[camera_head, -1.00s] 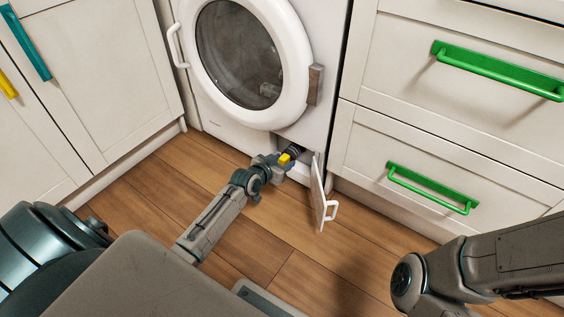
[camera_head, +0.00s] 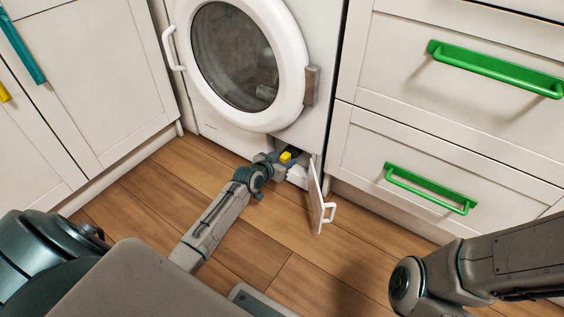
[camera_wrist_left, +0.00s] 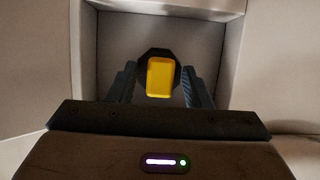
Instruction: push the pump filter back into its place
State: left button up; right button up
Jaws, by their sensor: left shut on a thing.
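The pump filter shows as a yellow grip on a dark round body (camera_wrist_left: 160,77) in the left wrist view. Its yellow part also shows in the head view (camera_head: 286,156), low at the dryer's front. My left gripper (camera_wrist_left: 158,85) is shut on the filter, one finger on each side, at the mouth of a square recess (camera_wrist_left: 120,35). The filter's far end is hidden behind the yellow grip. The small flap door (camera_head: 316,195) of the recess stands open to the right of my gripper. My right arm shows at the lower right; its gripper is out of view.
The dryer (camera_head: 225,135) stands between white cupboards, its round door (camera_head: 235,60) shut. A drawer front with green handles (camera_head: 430,188) is close on the right. The wooden floor (camera_head: 265,250) in front is clear.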

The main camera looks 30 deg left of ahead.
aim_at(286, 154)
pick_arm(q)
jog(key=shift+w+d+b, duration=0.15)
jog(key=shift+w+b, duration=0.75)
jog(key=shift+w, duration=1.3)
jog(key=o, duration=1.4)
jog(key=shift+c, duration=0.2)
jog(key=shift+r, duration=0.1)
jog(key=shift+s+r+p, duration=0.15)
jog(key=shift+s+p, duration=0.2)
jog(key=shift+p, duration=0.2)
jog(key=shift+p+v, duration=1.9)
jog(key=shift+v, duration=0.15)
jog(key=shift+p+v, duration=0.8)
jog(key=shift+v, duration=0.25)
